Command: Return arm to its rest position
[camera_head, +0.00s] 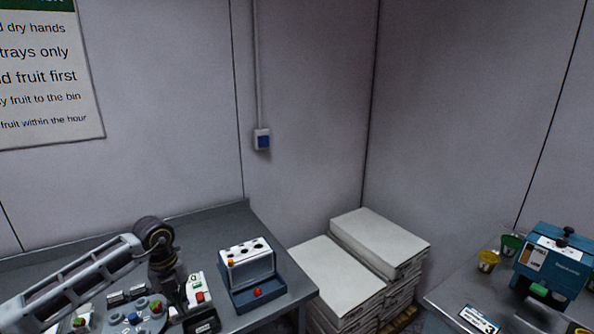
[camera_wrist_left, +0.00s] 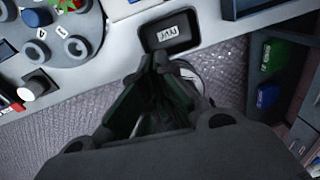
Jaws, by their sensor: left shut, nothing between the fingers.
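My left arm (camera_head: 75,275) comes in from the left over the grey bench (camera_head: 205,229), bent down at a dark wrist joint. My left gripper (camera_head: 178,302) points down at the bench's front part, beside a round grey device. In the left wrist view the dark fingers (camera_wrist_left: 163,66) come together at their tips with nothing held. The tips lie just below a black labelled plate (camera_wrist_left: 171,33) in that picture, with grey textured floor behind the fingers. My right gripper is out of view.
The round numbered device (camera_head: 118,319) and a red-and-green button box (camera_head: 197,291) stand close to the gripper. A blue-and-white holed unit (camera_head: 248,270) is to the right. Stacked pale boxes (camera_head: 378,240) fill the corner. A teal machine (camera_head: 554,262) stands on the right table.

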